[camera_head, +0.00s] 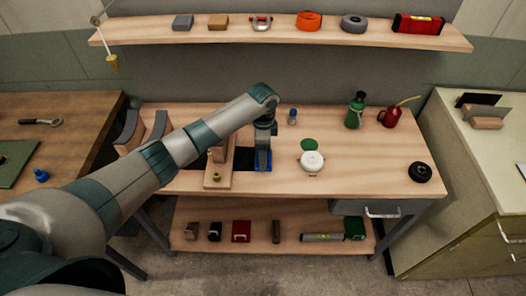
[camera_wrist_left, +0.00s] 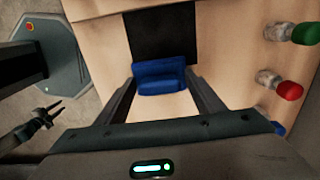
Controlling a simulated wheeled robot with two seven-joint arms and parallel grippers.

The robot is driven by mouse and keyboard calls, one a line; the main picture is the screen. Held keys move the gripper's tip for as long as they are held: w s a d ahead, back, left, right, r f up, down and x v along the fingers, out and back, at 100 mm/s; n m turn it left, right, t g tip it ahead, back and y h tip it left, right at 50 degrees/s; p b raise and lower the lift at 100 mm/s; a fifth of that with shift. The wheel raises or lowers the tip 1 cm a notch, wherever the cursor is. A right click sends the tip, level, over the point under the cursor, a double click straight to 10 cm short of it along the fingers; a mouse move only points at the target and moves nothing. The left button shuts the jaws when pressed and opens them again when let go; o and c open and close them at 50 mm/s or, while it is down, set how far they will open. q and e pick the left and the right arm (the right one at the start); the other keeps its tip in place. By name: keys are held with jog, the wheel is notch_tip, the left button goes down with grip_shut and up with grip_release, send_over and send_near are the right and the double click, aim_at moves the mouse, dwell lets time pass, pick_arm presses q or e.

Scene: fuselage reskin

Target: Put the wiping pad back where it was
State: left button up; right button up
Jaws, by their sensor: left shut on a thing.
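The wiping pad is a blue block; it shows in the left wrist view (camera_wrist_left: 160,76) between the fingers and in the head view (camera_head: 263,167) low over the workbench. My left gripper (camera_head: 263,150) points down and is shut on the pad, and its fingers frame the pad in the left wrist view (camera_wrist_left: 160,88). A black square (camera_head: 243,159) lies beside the pad on the bench. In the left wrist view the pad overlaps this square's edge (camera_wrist_left: 160,35). I cannot tell whether the pad touches the bench. A dark two-pronged claw, apparently my right gripper (camera_wrist_left: 57,113), shows with its prongs apart.
A wooden block stand (camera_head: 218,175) is close left of the left gripper. A green bottle (camera_head: 355,110) and red oil can (camera_head: 390,116) are farther back. The bench's front right is mostly clear.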

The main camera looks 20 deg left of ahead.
pick_arm(q)
jog(key=shift+f, duration=0.15)
jog(key=o, duration=1)
jog(key=shift+c, duration=0.2)
jog(key=shift+r, duration=0.85)
notch_tip(320, 180, up, 11)
jog(key=b, duration=0.2)
jog(key=shift+f, duration=0.15)
